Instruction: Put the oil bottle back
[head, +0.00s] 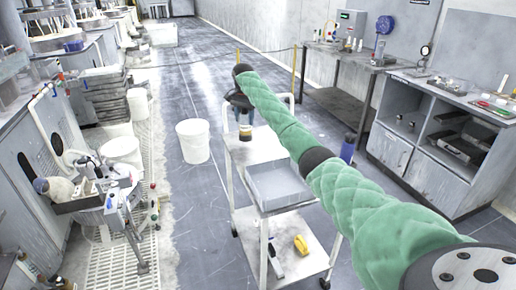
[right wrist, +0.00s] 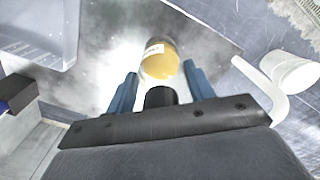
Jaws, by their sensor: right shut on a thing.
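The oil bottle (head: 245,133) is small and amber with a dark top. In the right wrist view the bottle (right wrist: 160,62) shows a white label, with its black neck between the blue fingers. My right gripper (head: 240,106) reaches down over the white cart (head: 256,151) and is shut on the bottle. The bottle is at the back left part of the cart's top. I cannot tell whether its base touches the surface. My left gripper is not in view.
A grey tray (head: 277,186) is on the cart's top, in front of the bottle. A yellow item (head: 301,245) lies on the lower shelf. A white bucket (head: 193,141) stands left of the cart. Benches line the right, machines the left. The aisle floor behind is clear.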

